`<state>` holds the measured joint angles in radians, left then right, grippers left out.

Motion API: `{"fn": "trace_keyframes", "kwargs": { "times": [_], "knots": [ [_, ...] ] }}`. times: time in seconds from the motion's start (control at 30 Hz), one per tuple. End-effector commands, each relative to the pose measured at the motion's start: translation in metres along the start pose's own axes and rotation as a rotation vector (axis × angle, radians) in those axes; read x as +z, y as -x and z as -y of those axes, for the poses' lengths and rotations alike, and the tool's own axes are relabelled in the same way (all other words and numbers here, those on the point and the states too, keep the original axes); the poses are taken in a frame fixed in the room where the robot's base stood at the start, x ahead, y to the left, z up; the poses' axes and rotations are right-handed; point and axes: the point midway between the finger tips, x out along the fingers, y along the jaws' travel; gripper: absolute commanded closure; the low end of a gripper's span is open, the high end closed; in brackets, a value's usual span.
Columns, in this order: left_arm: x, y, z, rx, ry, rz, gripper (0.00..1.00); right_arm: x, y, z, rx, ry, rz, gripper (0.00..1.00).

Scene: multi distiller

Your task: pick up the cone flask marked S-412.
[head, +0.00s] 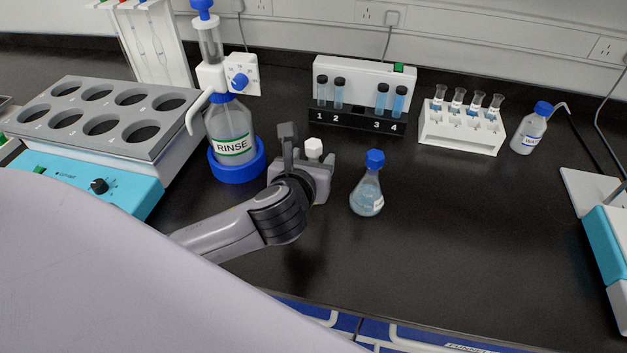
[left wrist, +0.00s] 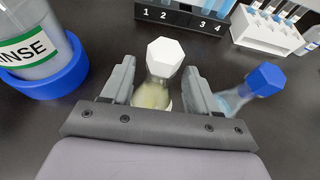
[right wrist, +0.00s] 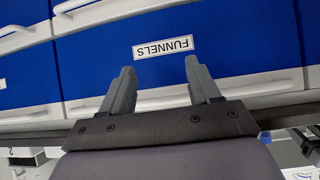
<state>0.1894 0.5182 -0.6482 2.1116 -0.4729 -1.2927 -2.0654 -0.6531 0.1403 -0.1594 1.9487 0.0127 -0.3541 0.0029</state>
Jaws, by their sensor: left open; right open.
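A cone flask with a white cap (head: 313,148) and pale yellow liquid stands on the dark bench; my left gripper and arm hide most of it in the head view. In the left wrist view, this white-capped flask (left wrist: 152,93) is between the open fingers of my left gripper (left wrist: 159,78). A second cone flask with a blue cap and bluish liquid (head: 367,197) stands just to the right, outside the fingers (left wrist: 235,98). Its small label is unreadable, and no S-412 mark can be read on either flask. My right gripper (right wrist: 160,70) is open and empty, facing blue drawers.
A RINSE bottle (head: 232,130) in a blue ring stands close left of my left gripper. Behind are a numbered vial stand (head: 355,122), a white tube rack (head: 460,135) and a small blue-capped bottle (head: 530,130). The bench front right of the flasks is clear.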

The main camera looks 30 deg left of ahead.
Motion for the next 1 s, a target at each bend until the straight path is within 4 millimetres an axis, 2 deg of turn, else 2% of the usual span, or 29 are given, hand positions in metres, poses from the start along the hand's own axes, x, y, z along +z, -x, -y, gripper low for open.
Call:
{"fn": "trace_keyframes", "kwargs": {
  "times": [0.2,0.43,0.47,0.63,1.0],
  "knots": [
    [0.001,-0.018,0.0,0.001,0.001,0.0,0.41,-0.001,0.001,0.0,0.0,0.0,0.0,0.38],
    [0.001,-0.019,0.0,0.0,0.001,0.0,0.41,-0.002,0.0,0.0,0.001,0.0,-0.003,0.38],
    [0.001,-0.019,0.0,0.0,0.001,0.0,0.44,-0.002,0.0,0.0,0.001,0.0,-0.003,0.38],
    [0.001,-0.019,0.0,0.0,0.001,0.0,0.99,-0.003,0.0,0.0,0.001,0.0,-0.004,0.38],
    [0.003,-0.018,0.0,0.0,0.001,0.002,1.0,-0.003,0.0,0.0,0.001,0.0,-0.005,0.38]
  ]
}}
